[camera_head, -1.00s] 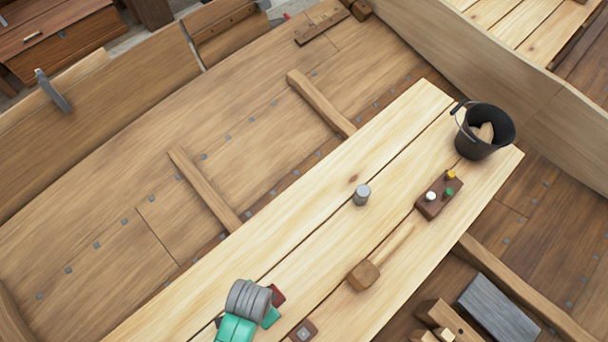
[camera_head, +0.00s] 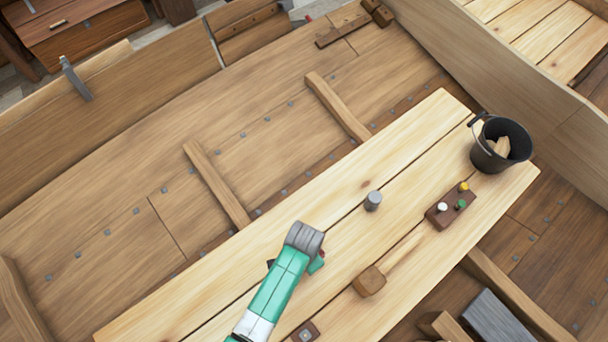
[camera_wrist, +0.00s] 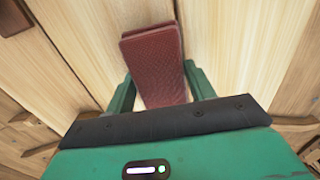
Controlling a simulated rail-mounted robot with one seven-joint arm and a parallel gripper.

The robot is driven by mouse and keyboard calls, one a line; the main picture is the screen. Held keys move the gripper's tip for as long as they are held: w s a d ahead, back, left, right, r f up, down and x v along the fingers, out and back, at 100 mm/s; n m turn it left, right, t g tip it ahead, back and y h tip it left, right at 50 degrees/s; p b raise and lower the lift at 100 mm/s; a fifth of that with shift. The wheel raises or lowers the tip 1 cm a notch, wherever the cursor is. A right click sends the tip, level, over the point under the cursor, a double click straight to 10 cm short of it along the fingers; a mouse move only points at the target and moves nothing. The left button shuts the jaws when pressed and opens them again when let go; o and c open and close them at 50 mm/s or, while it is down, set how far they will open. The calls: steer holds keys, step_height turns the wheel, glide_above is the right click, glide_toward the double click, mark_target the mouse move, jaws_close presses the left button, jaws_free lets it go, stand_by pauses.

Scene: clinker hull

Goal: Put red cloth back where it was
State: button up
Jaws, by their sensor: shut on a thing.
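The red cloth (camera_wrist: 154,68) is a folded, dark red, textured pad between my fingers in the wrist view. In the head view only a small red edge of it (camera_head: 322,254) shows beside my wrist. My gripper (camera_wrist: 160,88) has green fingers, one on each side of the cloth, and is shut on it. In the head view my gripper (camera_head: 317,264) is over the pale plank bench (camera_head: 230,290), mostly hidden by my grey and green arm. I cannot tell the height of the cloth above the planks.
A wooden mallet (camera_head: 369,281) lies right of my gripper. A grey cylinder (camera_head: 373,201) stands above and right. Farther right are a brown block with coloured pegs (camera_head: 438,219) and a black bucket (camera_head: 487,158). A small brown square block (camera_head: 305,331) lies at the lower edge.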

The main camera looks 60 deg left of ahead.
steer(key=shift+s+d+f, duration=0.1)
steer(key=shift+f, duration=0.75)
steer(key=o, duration=1)
steer(key=shift+f, duration=0.1)
steer(key=shift+o, duration=0.2)
step_height(320, 180, up, 12)
steer(key=p, duration=0.1)
